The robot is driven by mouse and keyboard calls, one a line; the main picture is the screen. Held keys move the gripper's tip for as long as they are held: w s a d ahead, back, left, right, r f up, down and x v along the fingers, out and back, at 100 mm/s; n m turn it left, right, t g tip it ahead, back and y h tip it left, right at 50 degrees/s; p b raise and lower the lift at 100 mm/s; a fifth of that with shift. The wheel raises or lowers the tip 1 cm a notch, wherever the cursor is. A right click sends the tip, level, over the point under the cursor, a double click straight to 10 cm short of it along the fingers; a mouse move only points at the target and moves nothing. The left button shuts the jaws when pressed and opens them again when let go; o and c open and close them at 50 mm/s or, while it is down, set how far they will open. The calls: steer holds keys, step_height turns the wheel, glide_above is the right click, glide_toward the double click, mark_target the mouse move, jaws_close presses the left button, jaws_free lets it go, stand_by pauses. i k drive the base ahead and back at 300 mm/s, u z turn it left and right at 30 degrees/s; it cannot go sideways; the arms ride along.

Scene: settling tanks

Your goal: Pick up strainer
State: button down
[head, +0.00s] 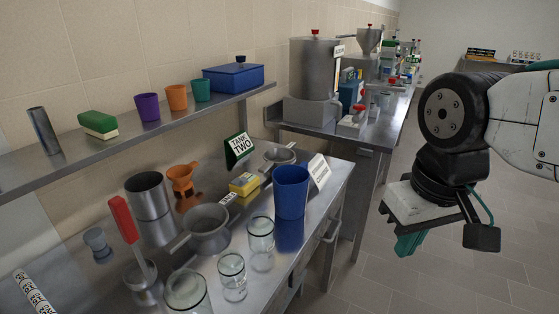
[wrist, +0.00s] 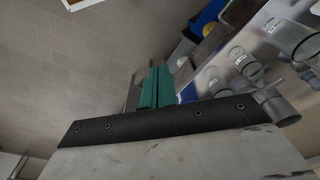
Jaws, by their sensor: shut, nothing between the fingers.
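Two grey round vessels with side handles look like strainers, but I cannot tell whether either has a mesh. The nearer vessel (head: 207,227) sits mid-counter, its handle pointing to the lower left. The farther one (head: 278,156) is by the back of the counter, beside the TANK TWO sign. My gripper (head: 410,243) is over the floor to the right of the counter, well apart from both. Its teal fingers (wrist: 158,86) are together and empty in the wrist view.
The steel counter (head: 325,192) holds a blue cup (head: 291,190), several glass jars (head: 232,277), a metal cylinder (head: 149,196), an orange funnel-like piece (head: 182,184) and a red-handled tool (head: 124,219). A wall shelf (head: 165,125) overhangs its back. The floor (head: 460,275) around my gripper is clear.

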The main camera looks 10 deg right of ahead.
mark_target(275, 157)
steer(key=k, duration=1.2)
steer(key=z, duration=0.6)
steer(key=i, duration=0.6)
steer(key=z, duration=0.85)
steer(key=i, duration=2.7)
steer(key=u, duration=1.6)
steer(key=i, duration=0.9)
steer(key=u, duration=0.85)
